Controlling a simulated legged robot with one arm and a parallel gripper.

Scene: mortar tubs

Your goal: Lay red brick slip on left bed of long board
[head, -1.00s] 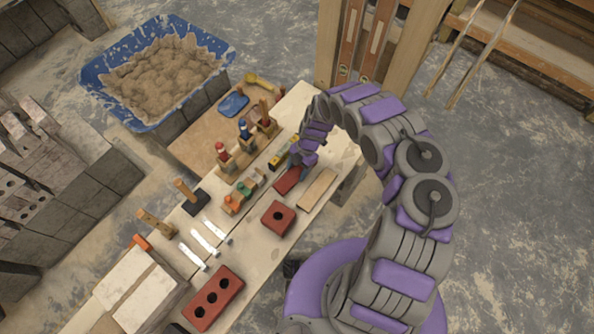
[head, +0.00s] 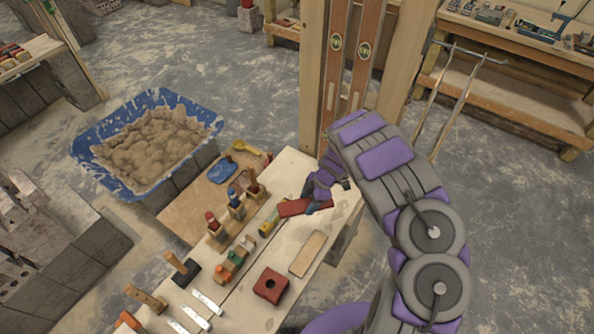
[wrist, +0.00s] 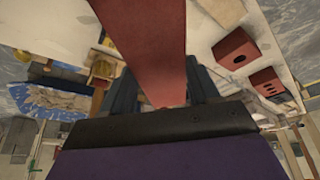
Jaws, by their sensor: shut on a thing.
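My gripper (head: 318,203) is at the far end of the pale workbench (head: 258,312), shut on the red brick slip (head: 293,208). In the wrist view the red brick slip (wrist: 148,40) is a long flat red strip extending away from the dark jaws. It appears to be held above the bench, though the gap is hard to judge. A tan rectangular piece (head: 307,253) lies on the bench in front of it. I cannot identify the long board or its left bed for certain.
A red brick with a hole (head: 271,285) stands nearer on the bench. A blue mortar tub (head: 92,160) is at left. Tall spirit levels (head: 366,50) stand behind my gripper.

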